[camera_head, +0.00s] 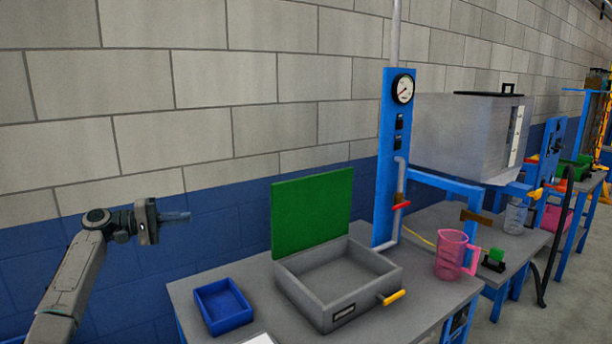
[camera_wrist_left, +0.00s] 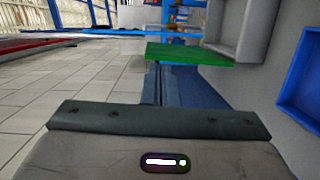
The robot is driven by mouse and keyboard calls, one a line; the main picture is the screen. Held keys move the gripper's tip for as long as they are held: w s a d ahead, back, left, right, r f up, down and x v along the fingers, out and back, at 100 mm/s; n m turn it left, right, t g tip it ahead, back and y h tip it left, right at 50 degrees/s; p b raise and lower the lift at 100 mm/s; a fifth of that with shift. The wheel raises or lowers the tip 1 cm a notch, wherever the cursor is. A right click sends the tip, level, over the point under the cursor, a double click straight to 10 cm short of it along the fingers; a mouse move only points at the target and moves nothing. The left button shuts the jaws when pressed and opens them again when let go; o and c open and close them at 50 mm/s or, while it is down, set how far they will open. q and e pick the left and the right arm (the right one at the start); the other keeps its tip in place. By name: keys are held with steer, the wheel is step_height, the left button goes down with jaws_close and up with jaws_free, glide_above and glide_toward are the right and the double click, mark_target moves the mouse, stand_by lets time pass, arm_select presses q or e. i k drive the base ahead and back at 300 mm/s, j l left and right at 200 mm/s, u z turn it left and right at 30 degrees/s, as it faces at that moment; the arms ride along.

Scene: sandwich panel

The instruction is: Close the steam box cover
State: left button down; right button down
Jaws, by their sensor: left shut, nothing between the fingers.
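The steam box (camera_head: 340,284) is a grey open-topped box on the table, with a yellow handle (camera_head: 394,297) at its front right. Its green cover (camera_head: 312,214) stands upright and open at the back edge, against the wall side. The green cover (camera_wrist_left: 190,54) also shows in the left wrist view, ahead of the fingers, with the grey box (camera_wrist_left: 238,28) beside it. My left gripper (camera_head: 176,216) is shut and empty, in the air to the left of the cover and apart from it. My right gripper is not in view.
A blue tray (camera_head: 224,306) sits left of the box. A pink jug (camera_head: 452,256) stands right of it, near a blue post with a gauge (camera_head: 403,89) and pipe. A block wall (camera_head: 220,140) runs behind the table. The air between my left gripper and the cover is clear.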

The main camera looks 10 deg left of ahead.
mark_target(307, 212)
steer(key=i+l, duration=0.25)
steer(key=i, duration=0.25)
steer(key=i+l, duration=0.3)
steer(key=i, duration=0.25)
